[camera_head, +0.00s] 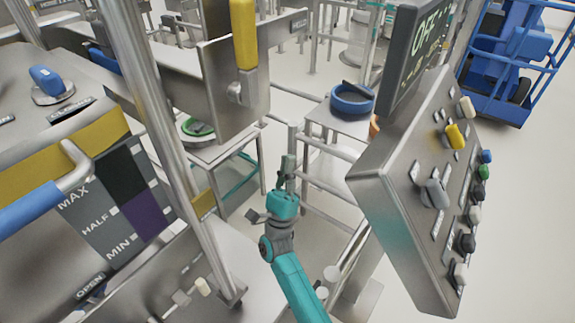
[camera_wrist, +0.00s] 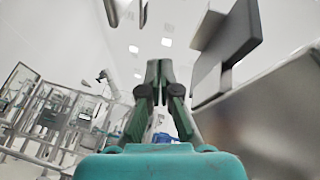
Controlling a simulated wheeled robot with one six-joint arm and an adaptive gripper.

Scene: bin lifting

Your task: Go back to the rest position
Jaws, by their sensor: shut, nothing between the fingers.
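My gripper (camera_head: 287,165) is at the end of my teal arm in the lower middle of the head view. It points up and away, in the gap between the metal machine on the left and the control panel on the right. In the wrist view my gripper (camera_wrist: 159,66) has its fingertips together, with nothing between them. It touches nothing that I can see.
A tilted control panel (camera_head: 385,190) with knobs and buttons stands close on the right, under an OFF display (camera_head: 428,40). A metal post (camera_head: 150,120) rises on the left. Small tables hold a blue ring (camera_head: 352,104) and a green ring (camera_head: 198,128) behind my gripper.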

